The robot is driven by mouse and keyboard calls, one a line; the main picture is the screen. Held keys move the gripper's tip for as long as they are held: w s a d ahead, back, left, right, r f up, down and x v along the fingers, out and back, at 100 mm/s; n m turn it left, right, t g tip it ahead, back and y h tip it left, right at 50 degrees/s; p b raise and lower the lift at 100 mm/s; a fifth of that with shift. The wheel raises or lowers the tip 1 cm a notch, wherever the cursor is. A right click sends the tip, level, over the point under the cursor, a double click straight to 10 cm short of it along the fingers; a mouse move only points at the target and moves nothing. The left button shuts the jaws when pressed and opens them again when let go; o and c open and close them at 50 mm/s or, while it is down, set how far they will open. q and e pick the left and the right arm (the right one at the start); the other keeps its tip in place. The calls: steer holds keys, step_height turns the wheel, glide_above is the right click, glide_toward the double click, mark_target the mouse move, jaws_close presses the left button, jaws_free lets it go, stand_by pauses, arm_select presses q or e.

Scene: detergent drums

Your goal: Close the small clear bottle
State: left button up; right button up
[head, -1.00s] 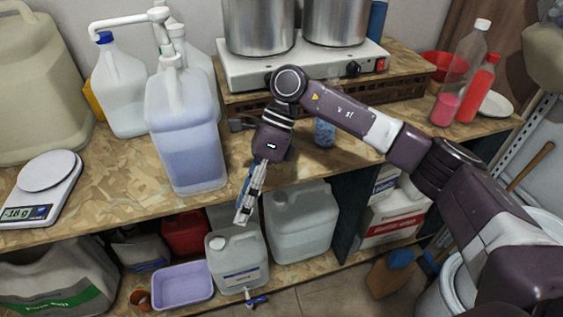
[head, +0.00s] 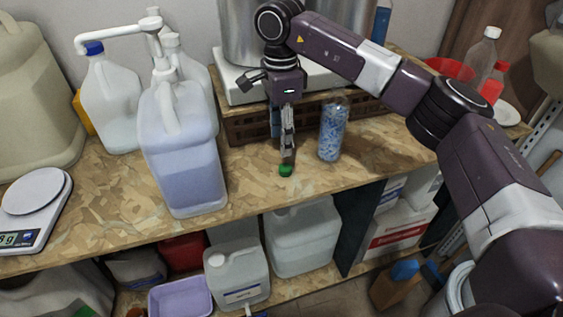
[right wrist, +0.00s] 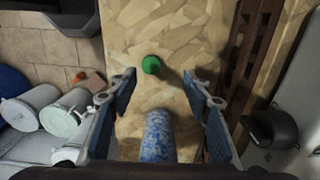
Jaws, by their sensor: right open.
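The small clear bottle (head: 333,132), filled with blue-and-white bits, stands upright on the wooden worktop. It also shows at the bottom of the right wrist view (right wrist: 158,138). A small green cap (head: 286,170) lies on the worktop to the left of the bottle and nearer the front edge. In the right wrist view the cap (right wrist: 151,64) lies ahead of the fingertips. My right gripper (head: 288,155) points down just above and behind the cap, left of the bottle. Its fingers (right wrist: 160,78) are spread and hold nothing. My left gripper is out of view.
A large jug of bluish liquid (head: 183,155) stands left of the gripper, with a scale (head: 35,195) farther left. A hotplate (head: 238,88) with steel pots stands on a raised shelf behind. The worktop's front edge (head: 250,208) is close; canisters sit below.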

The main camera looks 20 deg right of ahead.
mark_target(284, 167)
steer(key=shift+s+r, duration=0.1)
steer(key=shift+s, duration=0.45)
step_height(284, 167, down, 2)
steer(key=shift+w+f+p, duration=0.1)
steer(key=shift+f+p, duration=0.05)
steer(key=shift+p, duration=0.25)
steer(key=shift+f, duration=0.15)
steer(key=shift+f+p, duration=0.35)
steer(key=f, duration=0.1)
steer(key=f+p, duration=0.1)
steer(key=f, duration=0.1)
steer(key=shift+s+d+f+p, duration=0.15)
steer(key=shift+s+f+p, duration=0.15)
steer(key=shift+s, duration=0.1)
steer(key=shift+f, duration=0.3)
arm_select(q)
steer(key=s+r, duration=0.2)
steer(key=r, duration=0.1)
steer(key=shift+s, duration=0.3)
arm_select(e)
steer(key=shift+f, duration=0.15)
steer(key=c, duration=0.8)
